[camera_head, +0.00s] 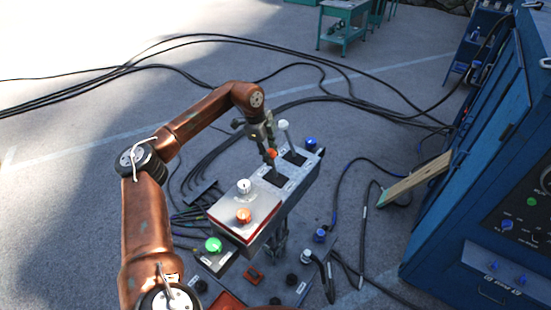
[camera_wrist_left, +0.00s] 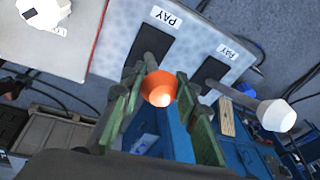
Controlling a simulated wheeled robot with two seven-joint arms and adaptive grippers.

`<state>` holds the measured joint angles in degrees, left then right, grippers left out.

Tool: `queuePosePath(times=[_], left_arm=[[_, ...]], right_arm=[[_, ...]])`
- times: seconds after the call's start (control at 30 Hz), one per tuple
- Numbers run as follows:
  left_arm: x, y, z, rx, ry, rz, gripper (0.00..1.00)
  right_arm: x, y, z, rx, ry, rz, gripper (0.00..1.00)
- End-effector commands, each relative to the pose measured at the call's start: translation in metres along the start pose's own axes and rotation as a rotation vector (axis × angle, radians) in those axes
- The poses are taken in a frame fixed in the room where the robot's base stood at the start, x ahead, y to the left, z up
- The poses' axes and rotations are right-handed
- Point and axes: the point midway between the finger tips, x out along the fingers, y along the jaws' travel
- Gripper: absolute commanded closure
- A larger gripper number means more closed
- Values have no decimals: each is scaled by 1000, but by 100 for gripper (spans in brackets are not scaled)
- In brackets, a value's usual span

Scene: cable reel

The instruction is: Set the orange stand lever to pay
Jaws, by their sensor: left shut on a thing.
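The orange stand lever (camera_head: 271,153) rises from a dark slot on the grey control stand (camera_head: 262,207). In the left wrist view its orange knob (camera_wrist_left: 159,89) sits between the green-padded fingers of my left gripper (camera_wrist_left: 158,80). In the head view my left gripper (camera_head: 267,143) reaches down onto the lever from above and is shut on it. The fingers partly hide the shaft and slot, so I cannot tell the lever's exact setting. My right gripper is not in view.
A white-knobbed lever (camera_head: 284,125) stands close beside; it also shows in the wrist view (camera_wrist_left: 275,115). White (camera_head: 244,185) and orange (camera_head: 243,215) knobs sit on the stand's red-edged panel. A blue cabinet (camera_head: 470,170) stands right. Black cables (camera_head: 200,37) cross the floor.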

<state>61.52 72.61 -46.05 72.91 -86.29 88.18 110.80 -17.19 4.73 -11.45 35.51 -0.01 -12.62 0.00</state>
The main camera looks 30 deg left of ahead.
Motion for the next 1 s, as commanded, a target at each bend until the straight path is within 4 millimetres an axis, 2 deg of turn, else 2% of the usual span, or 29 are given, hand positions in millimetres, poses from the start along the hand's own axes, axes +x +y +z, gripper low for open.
queuePosePath(times=[0.1, 0.23, 0.57, 0.6, 0.87, 1.0], left_arm=[[3, -2, 14, -30, 112, 27, 100], [3, -3, 21, -40, 187, 38, 100], [2, -4, 23, -41, 206, 38, 100], [2, -4, 23, -41, 206, 38, 71], [2, -4, 22, -40, 205, 39, 53], [3, -4, 22, -40, 205, 39, 53]], right_arm=[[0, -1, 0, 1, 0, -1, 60], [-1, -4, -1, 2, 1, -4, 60], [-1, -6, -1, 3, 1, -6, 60], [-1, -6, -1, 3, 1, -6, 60], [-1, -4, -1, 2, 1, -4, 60], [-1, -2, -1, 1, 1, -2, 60]])
